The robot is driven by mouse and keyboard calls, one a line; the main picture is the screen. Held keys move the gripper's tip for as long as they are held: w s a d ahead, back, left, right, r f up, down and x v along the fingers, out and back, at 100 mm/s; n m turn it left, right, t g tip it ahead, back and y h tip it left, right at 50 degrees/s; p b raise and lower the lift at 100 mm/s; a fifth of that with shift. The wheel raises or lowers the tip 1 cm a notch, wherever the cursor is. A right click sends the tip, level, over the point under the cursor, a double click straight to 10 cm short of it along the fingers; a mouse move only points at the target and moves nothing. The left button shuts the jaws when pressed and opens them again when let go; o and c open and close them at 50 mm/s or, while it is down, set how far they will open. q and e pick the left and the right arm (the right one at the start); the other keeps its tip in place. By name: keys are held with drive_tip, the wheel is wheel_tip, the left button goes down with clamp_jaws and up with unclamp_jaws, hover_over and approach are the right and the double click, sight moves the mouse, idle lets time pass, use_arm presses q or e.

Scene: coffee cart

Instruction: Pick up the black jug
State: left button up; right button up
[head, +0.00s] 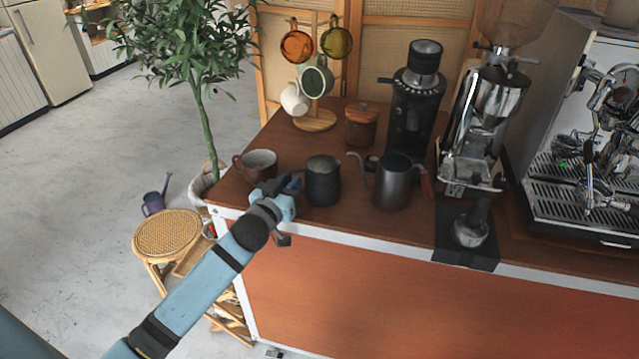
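A small black jug (323,183) stands upright on the brown cart top, near its front edge. A larger dark grey kettle (391,186) with a thin spout stands just right of it. My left gripper (291,184) reaches in from the lower left, and its dark tip is at the left side of the jug, where the jug's handle may be hidden. I cannot tell whether the fingers touch the jug or how far apart they are. My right gripper is not in view.
A brown cup (256,166) stands close behind my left gripper. A wooden-lidded jar (361,125), a mug tree (314,119), a black grinder (412,118), a silver grinder (482,120) and an espresso machine (585,150) stand further back or right. A tamper (471,232) rests on a black mat.

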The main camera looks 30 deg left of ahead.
use_arm(q)
drive_tip(key=shift+w, duration=0.45)
drive_tip(key=shift+c, duration=0.5)
clamp_jaws()
drive_tip(key=shift+r, duration=0.15)
